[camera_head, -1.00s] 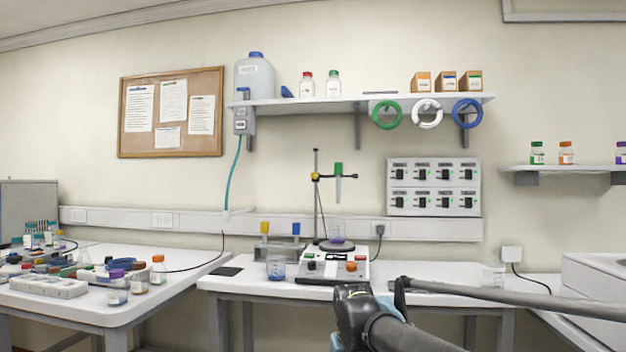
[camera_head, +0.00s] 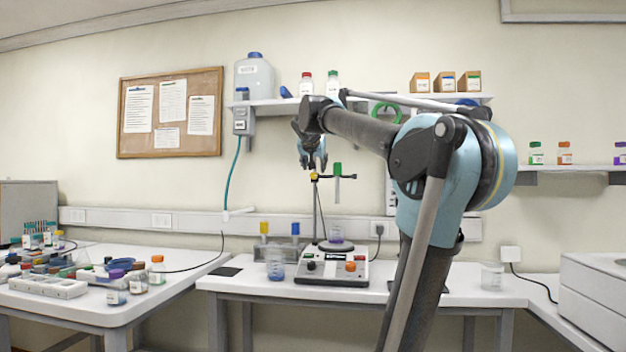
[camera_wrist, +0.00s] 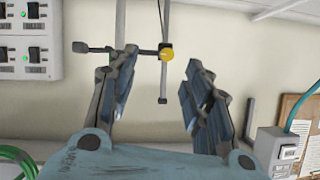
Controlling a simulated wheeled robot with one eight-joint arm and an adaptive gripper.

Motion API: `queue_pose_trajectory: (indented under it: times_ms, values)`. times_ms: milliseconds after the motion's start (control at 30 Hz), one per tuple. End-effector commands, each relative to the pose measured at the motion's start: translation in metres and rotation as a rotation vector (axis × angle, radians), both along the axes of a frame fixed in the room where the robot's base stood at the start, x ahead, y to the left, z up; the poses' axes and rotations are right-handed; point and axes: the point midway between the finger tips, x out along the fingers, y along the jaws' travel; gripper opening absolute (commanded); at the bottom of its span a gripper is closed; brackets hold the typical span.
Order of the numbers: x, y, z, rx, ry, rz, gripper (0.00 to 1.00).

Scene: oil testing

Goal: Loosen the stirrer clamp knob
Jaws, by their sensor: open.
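The yellow clamp knob (camera_head: 314,177) sits on the thin upright stand rod (camera_head: 315,210) above the stirrer base. My gripper (camera_head: 313,166) is just above the knob in the head view, pointing down. In the wrist view, the knob (camera_wrist: 166,54) appears between the two spread fingers of my gripper (camera_wrist: 160,60), beyond the tips or level with them; I cannot tell which. The fingers are empty, and no contact with the knob is visible.
The stirrer base (camera_head: 332,268) stands on the white bench, with a beaker (camera_head: 276,265) at its left. The wall shelf (camera_head: 270,101) lies behind my arm. A side table (camera_head: 120,315) at left holds many bottles. My arm hides most of the wall switch panel (camera_wrist: 30,40).

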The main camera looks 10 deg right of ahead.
Motion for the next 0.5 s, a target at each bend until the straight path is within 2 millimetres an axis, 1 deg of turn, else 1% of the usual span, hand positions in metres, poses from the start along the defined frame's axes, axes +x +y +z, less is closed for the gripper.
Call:
queue_pose_trajectory:
  times_ms: [33,67,100,167,267,367,500]
  values:
    - [0.006,0.005,0.012,0.007,-0.018,0.006,0.45]
    - [0.009,0.006,0.017,0.009,-0.028,0.009,0.45]
    - [0.011,0.008,0.022,0.013,-0.037,0.013,0.45]
    - [0.015,0.01,0.026,0.017,-0.045,0.015,0.45]
    - [0.022,0.009,0.025,0.018,-0.049,0.015,0.45]
    - [0.033,0.007,0.02,0.018,-0.049,0.015,0.45]
    - [0.054,0.002,0.011,0.019,-0.048,0.014,0.45]
